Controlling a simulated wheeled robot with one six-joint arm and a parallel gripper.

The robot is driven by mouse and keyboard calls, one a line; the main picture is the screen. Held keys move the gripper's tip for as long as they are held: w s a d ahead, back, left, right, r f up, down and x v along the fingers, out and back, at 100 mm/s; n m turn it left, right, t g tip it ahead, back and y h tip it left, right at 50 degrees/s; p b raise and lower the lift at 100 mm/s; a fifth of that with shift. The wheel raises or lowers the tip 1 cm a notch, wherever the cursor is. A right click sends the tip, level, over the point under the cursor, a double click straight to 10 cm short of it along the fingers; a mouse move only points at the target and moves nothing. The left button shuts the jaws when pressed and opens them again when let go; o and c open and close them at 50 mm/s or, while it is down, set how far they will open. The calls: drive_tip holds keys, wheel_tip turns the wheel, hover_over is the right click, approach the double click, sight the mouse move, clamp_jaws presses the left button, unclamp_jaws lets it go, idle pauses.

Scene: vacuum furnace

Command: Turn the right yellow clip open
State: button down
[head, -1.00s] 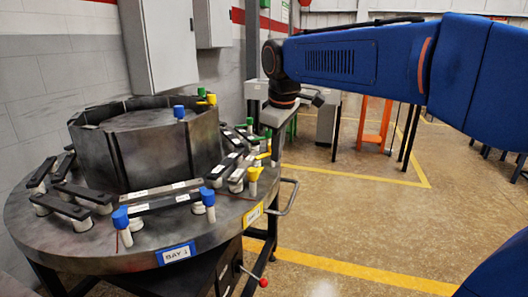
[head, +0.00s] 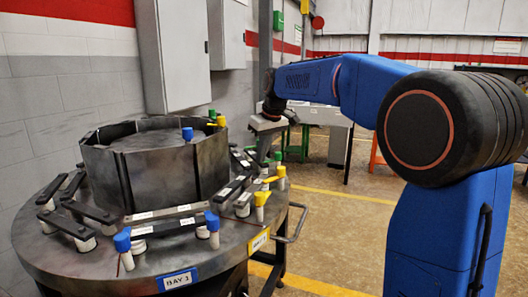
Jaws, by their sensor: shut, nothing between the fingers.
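The round dark metal table (head: 60,265) carries a yellow bay label (head: 258,240) on its rim. Near that label a yellow-topped clip (head: 262,199) stands on a pale post. A second yellow-topped clip (head: 281,172) stands farther back and to the right, also on a pale post. A dark bar with white labels (head: 244,200) lies near the front yellow clip. My arm reaches left behind the table, and its dark wrist is above and behind the right yellow clip in the picture, well apart from it.
Blue clips (head: 122,242) stand at the front by the blue bay label (head: 177,281). A dark segmented ring (head: 150,168) rises mid-table. A metal handle (head: 296,222) juts from the right rim. A grey cabinet (head: 172,55) hangs behind. Floor to the right is open.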

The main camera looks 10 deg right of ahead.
sight(269, 181)
drive_tip(key=x, duration=0.6)
drive_tip(key=shift+f, duration=0.15)
drive_tip(key=shift+s+d, duration=0.25)
drive_tip(key=shift+s, duration=0.3)
drive_tip(key=shift+s+d, duration=0.25)
drive_tip(key=shift+s, duration=0.3)
drive_tip(key=shift+s+d, duration=0.3)
drive_tip(key=shift+s, duration=0.4)
drive_tip(key=shift+s+d+n, duration=0.15)
drive_tip(key=shift+s+n, duration=0.2)
drive_tip(key=shift+n, duration=0.25)
drive_tip(key=shift+s+d+n+y, duration=0.2)
drive_tip(key=shift+s+n+y, duration=0.25)
drive_tip(key=shift+n, duration=0.45)
drive_tip(key=shift+s+d+g, duration=0.3)
drive_tip(key=shift+s+d, duration=0.05)
drive_tip(key=shift+s, duration=0.35)
